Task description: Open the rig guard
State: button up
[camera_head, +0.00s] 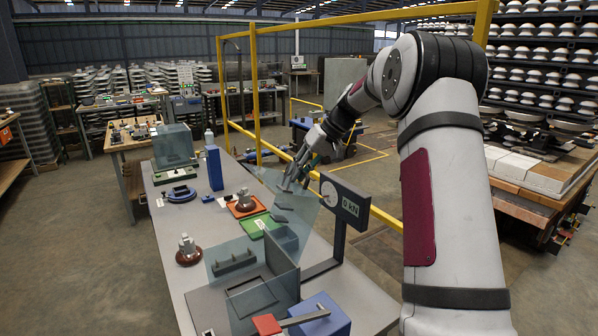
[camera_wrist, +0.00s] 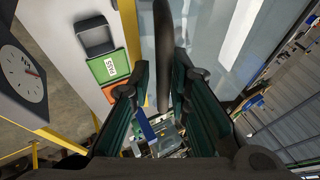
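The rig (camera_head: 265,296) is a grey box frame at the near end of the bench. Its guard (camera_head: 305,208) is a clear, bluish panel that shows tilted up above the rig and partly overlaps other things. A dark handle bar (camera_wrist: 163,45) runs between my fingers in the wrist view, with the clear panel to its right. My gripper (camera_head: 295,180) is at the upper part of the panel. In the wrist view my gripper (camera_wrist: 162,75) has its fingers apart on either side of the bar. I cannot tell whether either finger touches it.
A force display (camera_head: 346,203) stands on a post right of the rig, close to my arm. A green tray (camera_head: 260,226), an orange tray (camera_head: 246,206) and a brown insulator (camera_head: 188,250) are on the bench. A yellow frame (camera_head: 255,100) stands behind.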

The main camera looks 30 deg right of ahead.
jog(key=shift+r, duration=0.15)
jog(key=shift+r, duration=0.25)
jog(key=v, duration=1.1)
jog(key=shift+s+r, duration=0.1)
jog(key=s+a+r+g+h, duration=0.1)
jog(key=s+a+r+h, duration=0.1)
jog(key=s+a, duration=0.6)
jog(key=s+a+r+h, duration=0.2)
jog(key=s+a, duration=0.3)
jog(key=a, duration=0.7)
jog(key=s+a+f+t, duration=0.1)
jog(key=s+a+f, duration=0.2)
jog(key=s, duration=0.6)
jog(key=s+a+f+n+t+h, duration=0.1)
jog(key=s+a+f, duration=0.3)
jog(key=s, duration=0.6)
jog(key=shift+a+f, duration=0.25)
jog(key=shift+f, duration=0.25)
